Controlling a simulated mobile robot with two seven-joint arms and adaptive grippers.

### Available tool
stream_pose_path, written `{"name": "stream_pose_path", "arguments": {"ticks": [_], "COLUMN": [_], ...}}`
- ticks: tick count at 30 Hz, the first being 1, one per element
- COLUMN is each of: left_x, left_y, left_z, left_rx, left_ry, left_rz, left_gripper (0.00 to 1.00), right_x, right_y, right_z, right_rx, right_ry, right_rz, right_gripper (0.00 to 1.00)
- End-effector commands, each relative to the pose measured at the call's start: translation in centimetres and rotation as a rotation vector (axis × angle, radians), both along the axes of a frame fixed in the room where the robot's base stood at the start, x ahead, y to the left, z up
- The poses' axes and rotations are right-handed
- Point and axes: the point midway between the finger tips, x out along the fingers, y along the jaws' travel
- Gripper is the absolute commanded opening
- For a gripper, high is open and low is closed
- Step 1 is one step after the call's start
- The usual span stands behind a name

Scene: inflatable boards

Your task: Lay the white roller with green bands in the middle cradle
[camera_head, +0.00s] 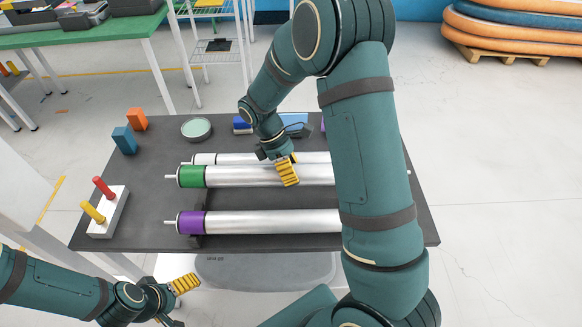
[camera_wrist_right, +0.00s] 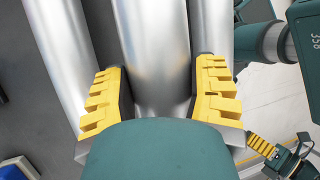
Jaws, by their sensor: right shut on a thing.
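The silvery-white roller with a green band (camera_head: 240,176) lies crosswise over the dark table in the head view, between a rear roller and a front roller. My right gripper (camera_head: 282,168) is shut on it near its middle. In the right wrist view the yellow fingers sit on either side of the held roller (camera_wrist_right: 155,60). The rear roller (camera_head: 215,159) is close behind it; the purple-banded roller (camera_head: 265,222) lies in front. The middle cradle is hidden, and I cannot tell whether the held roller touches it. My left gripper (camera_head: 172,299) is open and empty at the lower left.
The dark table (camera_head: 140,190) also bears orange (camera_head: 137,119) and blue (camera_head: 125,140) blocks, a round pale-green dish (camera_head: 196,128), and a white stand (camera_head: 108,212) with red and yellow pegs. The table's left part has free room.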

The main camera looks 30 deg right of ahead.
Motion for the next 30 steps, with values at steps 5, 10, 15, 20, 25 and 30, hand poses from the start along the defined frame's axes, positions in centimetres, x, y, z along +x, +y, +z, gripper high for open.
{"name": "stream_pose_path", "arguments": {"ticks": [5,10,15,20,25,30], "left_x": [-0.3,-0.6,-0.7,-0.7,-0.7,-0.7], "left_y": [0.0,-0.1,-0.1,-0.1,-0.1,-0.1], "left_z": [-1.1,-1.7,-2.0,-2.0,-2.0,-2.0], "left_rx": [-0.002,-0.003,-0.003,-0.004,-0.003,-0.003], "left_ry": [0.007,0.013,0.015,0.016,0.015,0.015], "left_rz": [-0.006,-0.010,-0.012,-0.013,-0.012,-0.012], "left_gripper": [0.92,0.92,0.92,0.92,0.92,0.92], "right_x": [0.0,0.0,0.0,0.0,0.0,0.0], "right_y": [0.0,0.0,0.0,0.0,0.0,0.0], "right_z": [-1.6,-2.8,-3.4,-3.4,-3.4,-3.4], "right_rx": [0.000,0.000,0.000,0.000,0.000,0.000], "right_ry": [-0.001,-0.001,-0.001,-0.001,-0.001,-0.001], "right_rz": [0.000,0.000,0.000,0.000,0.000,0.000], "right_gripper": [0.16,0.16,0.16,0.16,0.16,0.16]}}
